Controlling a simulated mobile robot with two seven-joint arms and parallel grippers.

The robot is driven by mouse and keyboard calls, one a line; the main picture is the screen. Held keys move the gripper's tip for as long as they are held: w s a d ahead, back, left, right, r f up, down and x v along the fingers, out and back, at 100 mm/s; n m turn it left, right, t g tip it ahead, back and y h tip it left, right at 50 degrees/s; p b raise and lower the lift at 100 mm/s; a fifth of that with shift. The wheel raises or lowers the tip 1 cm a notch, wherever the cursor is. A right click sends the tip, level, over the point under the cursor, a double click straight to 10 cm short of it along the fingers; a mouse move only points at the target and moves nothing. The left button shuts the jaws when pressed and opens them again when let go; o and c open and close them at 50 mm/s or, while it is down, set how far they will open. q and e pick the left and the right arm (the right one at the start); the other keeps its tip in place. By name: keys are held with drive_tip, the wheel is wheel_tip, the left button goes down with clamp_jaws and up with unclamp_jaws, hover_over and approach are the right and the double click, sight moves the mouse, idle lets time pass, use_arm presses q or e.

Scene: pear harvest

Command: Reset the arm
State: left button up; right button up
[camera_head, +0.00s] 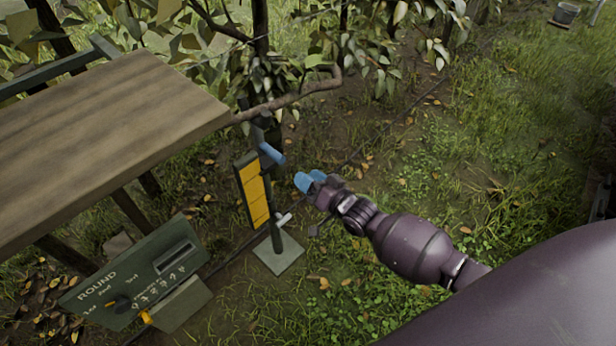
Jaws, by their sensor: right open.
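My right arm, dark purple, comes in from the lower right. Its gripper (310,180) has blue fingertips and is open and empty. It hangs above the grass, to the right of a thin post and touching nothing that I can make out. No pear can be made out.
A wooden table (110,130) fills the upper left. A green sign reading "ROUND" (130,275) is lower left. Leafy branches (300,90) hang above. Grass at right is open.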

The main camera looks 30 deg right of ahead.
idle(0.3)
use_arm(q)
drive_tip(key=shift+t, duration=0.4)
drive_tip(key=r+p, duration=0.2)
drive_tip(key=p, duration=0.1)
drive_tip(key=r+p, duration=0.3)
drive_tip(key=shift+s+a+r, duration=0.1)
drive_tip(key=shift+a+r, duration=0.1)
use_arm(e)
drive_tip(key=s+d+r+n+g+h, duration=0.1)
drive_tip(key=s+n+g+h, duration=0.1)
drive_tip(key=s, duration=1.4)
drive_tip(key=s+d+r+n+g+h, duration=0.1)
drive_tip(key=s+g+h, duration=0.3)
drive_tip(key=s, duration=1.1)
drive_tip(key=shift+s+d+n, duration=0.35)
drive_tip(key=shift+d+n, duration=0.15)
drive_tip(key=shift+d, duration=0.05)
use_arm(q)
drive_tip(key=shift+w+r, duration=0.15)
drive_tip(key=shift+w, duration=0.1)
use_arm(e)
drive_tip(key=shift+w+r, duration=0.15)
drive_tip(key=shift+c, duration=0.3)
